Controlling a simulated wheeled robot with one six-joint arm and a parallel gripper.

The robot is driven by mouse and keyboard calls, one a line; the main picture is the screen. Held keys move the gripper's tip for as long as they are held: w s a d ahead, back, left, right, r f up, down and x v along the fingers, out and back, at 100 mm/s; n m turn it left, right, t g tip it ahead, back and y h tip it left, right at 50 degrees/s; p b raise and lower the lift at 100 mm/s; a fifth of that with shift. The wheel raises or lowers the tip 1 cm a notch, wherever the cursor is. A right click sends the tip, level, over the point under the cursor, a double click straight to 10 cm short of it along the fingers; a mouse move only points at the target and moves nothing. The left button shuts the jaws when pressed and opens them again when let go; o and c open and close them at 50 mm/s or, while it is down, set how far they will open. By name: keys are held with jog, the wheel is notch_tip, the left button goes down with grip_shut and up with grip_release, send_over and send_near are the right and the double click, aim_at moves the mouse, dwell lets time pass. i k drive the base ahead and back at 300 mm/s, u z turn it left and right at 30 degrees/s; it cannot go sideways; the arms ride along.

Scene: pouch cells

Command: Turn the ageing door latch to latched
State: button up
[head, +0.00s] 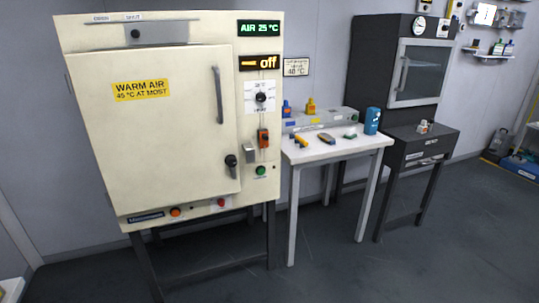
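The ageing cabinet (72,32) is a large cream box on dark legs at the left, with a yellow "WARM AIR 45 °C AT MOST" label. Its cream door (160,145) appears closed against the front, though a small gap cannot be ruled out. A grey vertical handle (218,95) is near the door's upper right edge. The door latch (231,161) is a small black knob with a short lever pointing down, at the door's lower right edge. Its exact setting is too small to read. My gripper is not in view.
A white table (340,150) with tools and a dark cabinet (375,65) stand further right. The floor in front (400,265) is clear.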

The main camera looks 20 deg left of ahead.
aim_at(231, 160)
jog(key=u, duration=0.05)
jog(key=i, duration=0.65)
jog(key=u, duration=0.95)
jog(key=i, duration=0.45)
jog(key=u, duration=0.5)
